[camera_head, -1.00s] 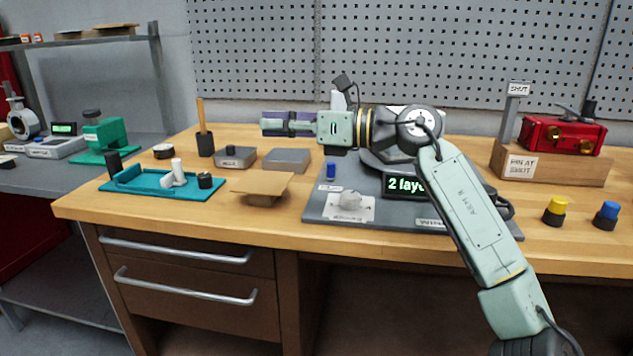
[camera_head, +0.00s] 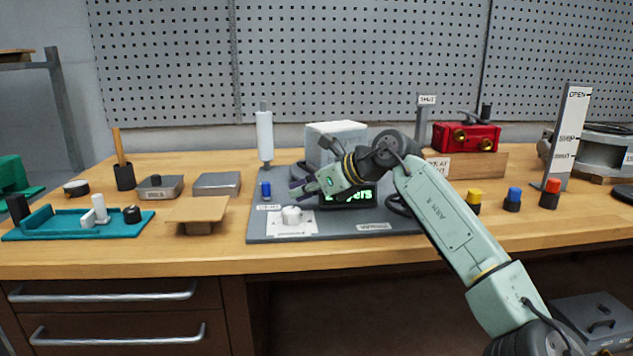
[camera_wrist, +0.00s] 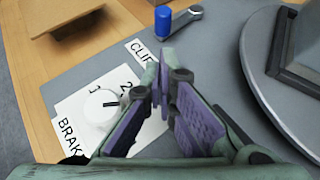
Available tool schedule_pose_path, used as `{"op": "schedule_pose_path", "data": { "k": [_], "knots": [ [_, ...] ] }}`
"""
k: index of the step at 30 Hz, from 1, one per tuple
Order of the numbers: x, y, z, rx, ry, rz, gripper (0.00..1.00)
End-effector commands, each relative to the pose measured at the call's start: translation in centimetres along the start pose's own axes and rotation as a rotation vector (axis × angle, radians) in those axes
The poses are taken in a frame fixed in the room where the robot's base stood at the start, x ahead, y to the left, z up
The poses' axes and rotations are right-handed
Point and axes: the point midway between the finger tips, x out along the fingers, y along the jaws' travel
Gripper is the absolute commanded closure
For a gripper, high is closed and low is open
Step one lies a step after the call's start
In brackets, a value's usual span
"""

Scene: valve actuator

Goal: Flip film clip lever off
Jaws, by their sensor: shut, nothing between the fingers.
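The clip lever has a blue grip (camera_wrist: 163,20) and a short grey arm (camera_wrist: 185,18) in the wrist view. It sits beside the paper label reading "CLIP". In the head view the blue lever (camera_head: 265,188) stands at the left of the grey base plate (camera_head: 258,225). My gripper (camera_head: 297,190) is to the right of the lever, over the plate. In the wrist view my gripper (camera_wrist: 168,58) is shut and empty, with its tips pointing towards the lever and apart from it.
A white knob (camera_head: 291,215) on a white "BRAKE" label sits close below my gripper. A black display (camera_head: 350,199), partly hidden by my arm, and a white post (camera_head: 264,135) are on the plate. A cardboard piece (camera_head: 197,210) and teal tray (camera_head: 60,225) lie left.

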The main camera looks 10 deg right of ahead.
Motion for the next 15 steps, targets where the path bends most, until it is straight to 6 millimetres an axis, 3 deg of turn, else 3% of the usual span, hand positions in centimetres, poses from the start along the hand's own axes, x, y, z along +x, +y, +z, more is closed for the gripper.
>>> {"op": "schedule_pose_path", "data": {
  "k": [6, 15],
  "knots": [
    [3.4, 0.1, 1.4, -0.001, 0.0, 0.002, 1.0],
    [5.0, 0.0, 2.0, 0.0, 0.0, 0.0, 1.0]
  ]
}}
